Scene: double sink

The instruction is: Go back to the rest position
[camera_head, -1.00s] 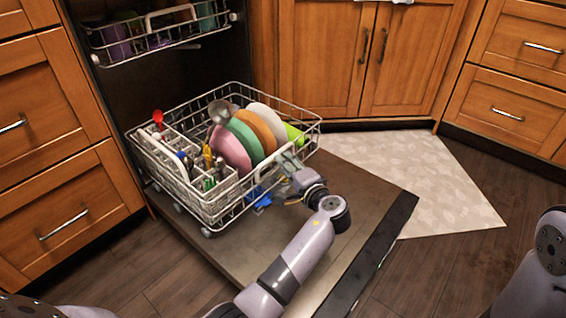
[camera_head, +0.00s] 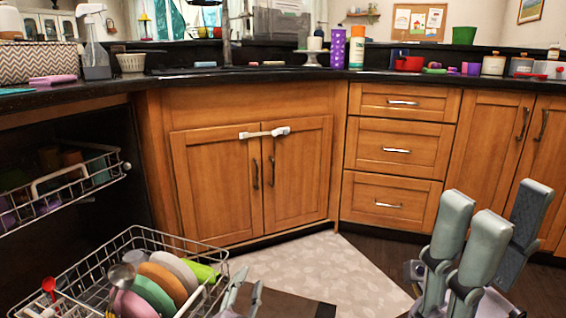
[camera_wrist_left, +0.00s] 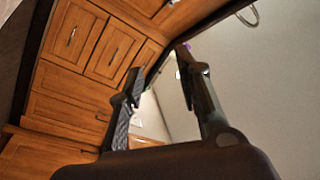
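My left gripper (camera_head: 243,292) shows at the bottom edge of the head view, just right of the lower dishwasher rack (camera_head: 125,240). Its two fingers are apart. In the left wrist view, the left gripper (camera_wrist_left: 158,70) also has its fingers spread, with nothing between them. My right gripper (camera_head: 493,212) stands at the lower right of the head view, fingers pointing up. Its fingers are apart and nothing is seen between them. Most of both arms is out of view.
The lower rack holds several plates (camera_head: 158,285) and a red utensil (camera_head: 48,286). The upper rack (camera_head: 75,185) is at left. A pale mat (camera_head: 320,268) covers floor in front of the cabinets (camera_head: 220,180). The dark counter (camera_head: 300,73) holds bottles and cups.

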